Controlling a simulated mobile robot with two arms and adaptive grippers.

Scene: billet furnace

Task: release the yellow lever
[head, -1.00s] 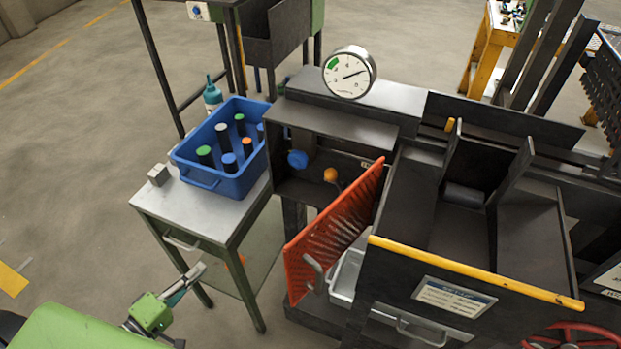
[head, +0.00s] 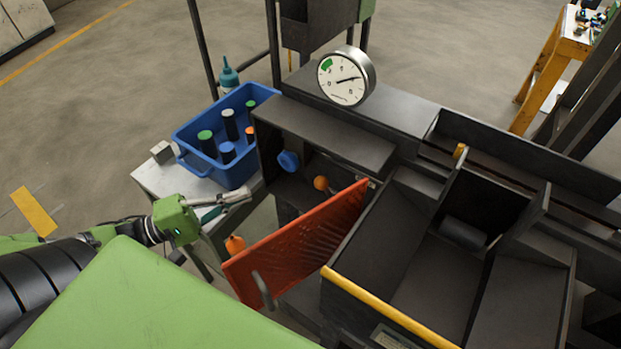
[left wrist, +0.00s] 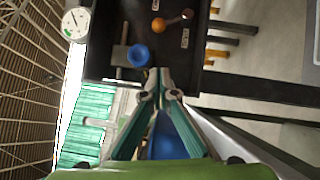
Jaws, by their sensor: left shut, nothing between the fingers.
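The lever with a yellow-orange ball knob (head: 321,183) stands in the dark housing's recess, right of a blue round knob (head: 288,160). In the left wrist view, the yellow-orange knob (left wrist: 158,25) sits on a short arm, beyond the blue knob (left wrist: 138,55). My left gripper (head: 246,194) is shut and empty, in front of the recess and beside the blue bin, apart from the lever. Its fingertips (left wrist: 159,82) point towards the knobs in the left wrist view. My right gripper is not in view.
The blue bin (head: 184,161) holding several capped cylinders stands on the metal table (head: 150,183). An orange-red perforated panel (head: 300,240) stands open before the recess. A dial gauge (head: 343,80) tops the housing. A yellow bar (head: 390,310) edges the dark trough. Another orange ball (head: 235,245) is left of the panel.

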